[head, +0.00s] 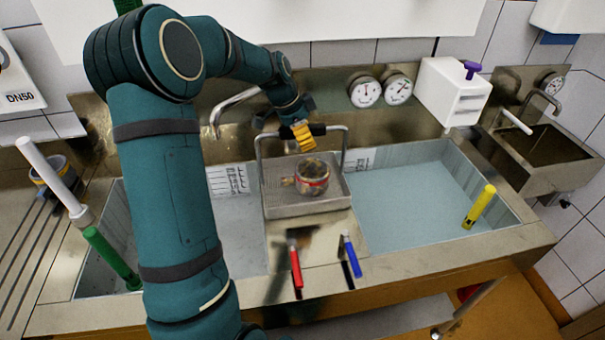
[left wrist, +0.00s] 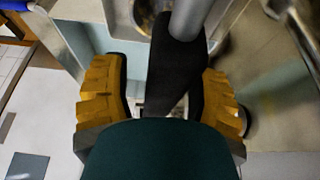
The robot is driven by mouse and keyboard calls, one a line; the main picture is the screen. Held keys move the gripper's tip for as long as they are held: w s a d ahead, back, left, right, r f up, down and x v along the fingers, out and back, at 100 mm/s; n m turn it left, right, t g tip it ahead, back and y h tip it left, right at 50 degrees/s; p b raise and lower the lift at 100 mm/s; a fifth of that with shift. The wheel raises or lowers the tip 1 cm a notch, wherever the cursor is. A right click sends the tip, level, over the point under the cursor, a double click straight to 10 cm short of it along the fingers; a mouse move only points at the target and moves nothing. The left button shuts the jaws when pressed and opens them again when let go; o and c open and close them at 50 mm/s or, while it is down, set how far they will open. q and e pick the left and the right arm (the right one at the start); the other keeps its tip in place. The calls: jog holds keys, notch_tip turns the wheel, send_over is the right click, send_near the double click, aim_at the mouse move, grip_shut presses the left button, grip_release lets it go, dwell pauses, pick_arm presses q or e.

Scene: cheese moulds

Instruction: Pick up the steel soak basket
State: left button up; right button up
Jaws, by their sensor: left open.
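The steel soak basket (head: 300,208) stands on the ledge between the two sink basins in the head view. A round, red-banded vessel (head: 313,172) sits in it. Its tall hoop handle (head: 262,170) rises above it. My left gripper (head: 302,136) is at the top bar of the handle, with its yellow fingers pointing down. In the left wrist view the fingers of the left gripper (left wrist: 162,95) are spread, with the handle's dark grip (left wrist: 172,65) between them. Whether a finger touches the grip is not clear. My right gripper is not in view.
The faucet (head: 230,108) is behind, close to my left arm. The right basin (head: 415,205) holds pale liquid and a yellow cylinder (head: 479,207).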

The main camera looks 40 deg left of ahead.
pick_arm(q)
grip_shut()
jog(key=shift+r, duration=0.1)
dwell(0.6)
